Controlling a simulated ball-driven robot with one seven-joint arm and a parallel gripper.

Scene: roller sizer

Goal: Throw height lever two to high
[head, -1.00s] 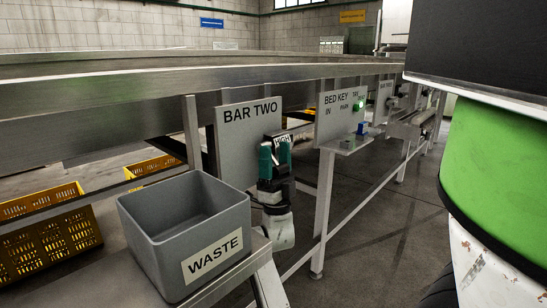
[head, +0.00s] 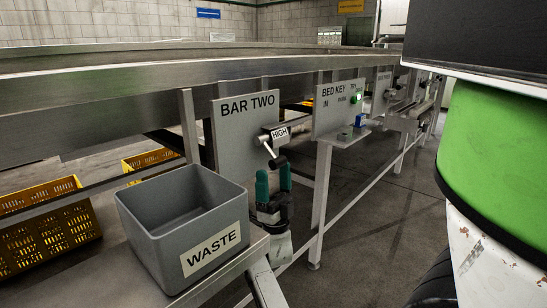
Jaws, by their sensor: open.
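The BAR TWO panel (head: 240,150) stands under the conveyor in the middle of the head view. A dark block with a white HIGH label (head: 280,133) sticks out of its right side. Height lever two (head: 268,148) shows as a pale shaft slanting down and right from this block to a dark knob (head: 277,162). My gripper (head: 274,177), with teal fingers, is open just below the knob, fingers pointing up. The knob sits near the fingertips; I cannot tell whether they touch. Nothing shows between the fingers lower down.
A grey WASTE bin (head: 150,238) stands on a ledge at the front left. Yellow crates (head: 45,230) lie under the conveyor. The BED KEY panel (head: 325,105) with a green light and a small shelf is to the right. Open floor lies right of the frame legs.

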